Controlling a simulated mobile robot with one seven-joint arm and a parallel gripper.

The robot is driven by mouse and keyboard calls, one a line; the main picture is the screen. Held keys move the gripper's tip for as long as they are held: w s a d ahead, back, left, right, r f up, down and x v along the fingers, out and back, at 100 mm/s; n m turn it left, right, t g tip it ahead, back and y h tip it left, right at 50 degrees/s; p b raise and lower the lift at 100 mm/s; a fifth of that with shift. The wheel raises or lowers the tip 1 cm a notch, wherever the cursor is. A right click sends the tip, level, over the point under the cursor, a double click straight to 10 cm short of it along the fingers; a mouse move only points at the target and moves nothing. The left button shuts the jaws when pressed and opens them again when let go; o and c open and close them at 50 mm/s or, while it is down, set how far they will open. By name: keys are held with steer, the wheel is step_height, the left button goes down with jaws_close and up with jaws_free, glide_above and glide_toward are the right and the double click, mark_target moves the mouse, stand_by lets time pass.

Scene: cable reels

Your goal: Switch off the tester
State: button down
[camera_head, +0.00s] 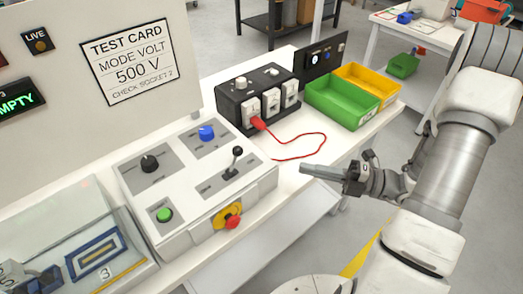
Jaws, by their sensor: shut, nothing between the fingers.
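A control console (262,189) stands on the bench at centre. Its sloped top carries a black knob (149,164), a blue knob (207,132), a black ball-topped lever (237,151) and a green button (164,215). A red mushroom button (232,222) on a yellow plate is on its front side. Behind it is a black box (234,98) with three white socket units; a red plug (258,123) sits at the leftmost. I cannot tell which unit is the tester. My gripper (304,170) is shut and empty, right of the console, apart from everything.
A red cable (323,143) loops on the bench right of the black box. Green (342,109) and yellow bins stand behind, beside a dark panel (319,75). A test card (128,62) reads 500 V, socket 2. A clear-lidded case (128,250) is front left. Open floor lies right.

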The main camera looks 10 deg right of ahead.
steer(key=shift+w+d+f+m+t, duration=0.2)
steer(key=shift+w+d+m+t, duration=0.05)
steer(key=shift+d+m+t, duration=0.1)
glide_toward(234, 161)
steer(key=w+a+r, duration=0.1)
steer(key=w+a, duration=0.1)
steer(key=w+a+r, duration=0.1)
steer(key=a, duration=0.1)
steer(key=shift+r, duration=0.3)
steer(key=shift+r+p, duration=0.2)
steer(key=shift+p, duration=0.3)
